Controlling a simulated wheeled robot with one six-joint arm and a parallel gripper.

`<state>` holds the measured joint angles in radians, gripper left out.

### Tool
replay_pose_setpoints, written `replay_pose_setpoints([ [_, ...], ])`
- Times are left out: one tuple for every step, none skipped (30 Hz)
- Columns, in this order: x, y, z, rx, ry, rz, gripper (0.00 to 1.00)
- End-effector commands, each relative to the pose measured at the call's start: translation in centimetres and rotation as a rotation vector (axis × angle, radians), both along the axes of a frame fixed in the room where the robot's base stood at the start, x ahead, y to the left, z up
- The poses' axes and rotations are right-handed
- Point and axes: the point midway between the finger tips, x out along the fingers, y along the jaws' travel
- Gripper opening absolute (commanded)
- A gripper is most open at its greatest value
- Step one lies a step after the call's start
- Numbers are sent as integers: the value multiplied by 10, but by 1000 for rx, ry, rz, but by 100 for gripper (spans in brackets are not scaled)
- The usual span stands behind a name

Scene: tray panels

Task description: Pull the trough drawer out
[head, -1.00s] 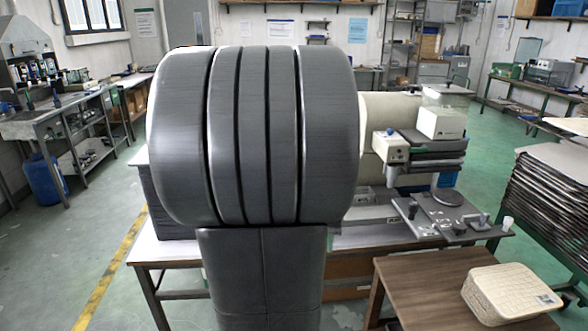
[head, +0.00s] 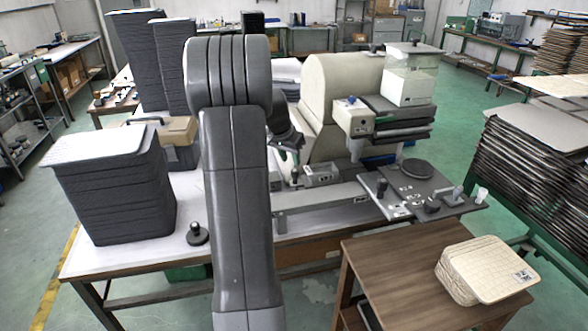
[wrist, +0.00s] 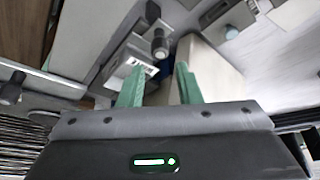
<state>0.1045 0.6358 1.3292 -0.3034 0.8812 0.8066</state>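The trough drawer appears to be a small grey box with a white label (head: 322,174), low at the front of the cream machine (head: 328,88). A labelled grey box also shows in the wrist view (wrist: 122,68), with a dark round knob (wrist: 158,46) beside it. My gripper (wrist: 158,84) is open, with two green fingers apart and nothing between them. The knob lies beyond the fingertips, roughly in line with the gap. In the head view my gripper (head: 287,153) is just left of the box, partly hidden by my arm. I cannot tell whether it touches anything.
A black plate with knobs (head: 420,189) stands right of the box. A stack of dark panels (head: 115,195) and a black knob (head: 197,234) are on the table at left. A brown side table (head: 400,270) holds a cream woven stack (head: 485,270).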

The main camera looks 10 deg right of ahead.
Motion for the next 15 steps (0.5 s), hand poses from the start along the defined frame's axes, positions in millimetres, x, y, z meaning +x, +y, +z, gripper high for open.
replay_pose_setpoints([
  [3, -3, -11, 0, 4, 0, 31],
  [4, -5, -17, 0, 5, 0, 31],
  [7, -7, -24, 0, 4, 0, 31],
  [8, -8, -30, 0, 4, 0, 31],
  [10, -10, -35, 0, 4, 0, 31],
  [11, -11, -40, 0, 3, -1, 31],
  [12, -13, -44, 1, 3, -1, 31],
  [14, -14, -48, 1, 2, 0, 31],
  [15, -15, -52, 0, 1, 0, 31],
  [16, -16, -54, 0, 1, 0, 31],
  [17, -16, -57, 0, 1, 0, 31],
  [17, -17, -60, 1, 1, 0, 31],
  [18, -17, -61, 1, 1, 0, 31],
  [18, -18, -62, 1, -1, 0, 31],
  [19, -18, -63, 1, -1, 0, 31],
])
